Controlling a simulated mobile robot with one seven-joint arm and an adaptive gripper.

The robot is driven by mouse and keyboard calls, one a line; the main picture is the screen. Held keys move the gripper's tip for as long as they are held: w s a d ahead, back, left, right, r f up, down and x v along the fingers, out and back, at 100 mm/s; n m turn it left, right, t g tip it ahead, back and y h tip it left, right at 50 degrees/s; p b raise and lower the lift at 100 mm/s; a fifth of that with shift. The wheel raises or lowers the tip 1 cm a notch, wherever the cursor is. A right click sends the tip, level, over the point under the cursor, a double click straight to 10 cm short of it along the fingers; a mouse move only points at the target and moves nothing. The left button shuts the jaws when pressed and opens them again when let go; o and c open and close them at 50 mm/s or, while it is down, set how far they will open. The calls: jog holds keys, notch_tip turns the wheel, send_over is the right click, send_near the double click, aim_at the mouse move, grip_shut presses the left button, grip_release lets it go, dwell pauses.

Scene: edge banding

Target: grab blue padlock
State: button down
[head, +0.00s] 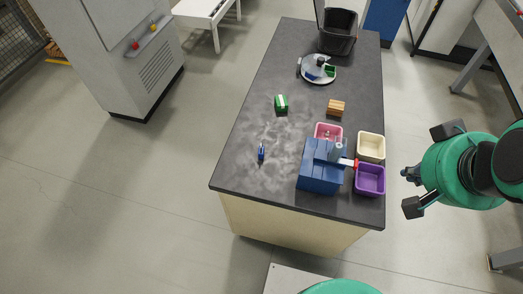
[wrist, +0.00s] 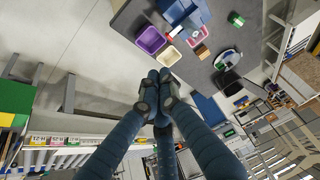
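In the head view a small blue padlock (head: 261,152) lies on the left side of the dark tabletop (head: 250,175), left of a larger blue block-shaped object (head: 318,178). My gripper (head: 408,173) is off the right edge of the table, far from the padlock, with the bins and the blue object between. In the wrist view my gripper's fingertips (wrist: 160,77) come together with nothing seen between them. I cannot make out the padlock in the wrist view.
Purple (head: 370,180), cream (head: 371,146) and pink (head: 328,131) bins stand around the blue object. A green box (head: 281,103), an orange-brown block (head: 336,107), a round plate (head: 306,74) and a black bin (head: 338,44) are farther back. The tabletop around the padlock is clear.

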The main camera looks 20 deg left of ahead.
jog(key=c, duration=1.8)
grip_release()
jog(key=shift+c, duration=0.2)
jog(key=w+a+f+n+g, duration=0.1)
jog(key=w+a+f+g, duration=0.15)
jog(key=w+a, duration=0.65)
jog(key=w+a+f+n+g, duration=0.1)
jog(key=w+a+f, duration=0.2)
jog(key=w+a, duration=0.65)
jog(key=w+a+f+n+g, duration=0.1)
jog(key=w+a+f, duration=0.3)
jog(key=a+f, duration=0.6)
jog(key=w+a+f+n+g, duration=0.1)
jog(key=w+a+f, duration=0.4)
jog(key=a+f, duration=0.5)
notch_tip(320, 180, down, 2)
jog(key=shift+w+f+p, duration=0.1)
jog(key=shift+w+p, duration=0.15)
jog(key=shift+p, duration=0.1)
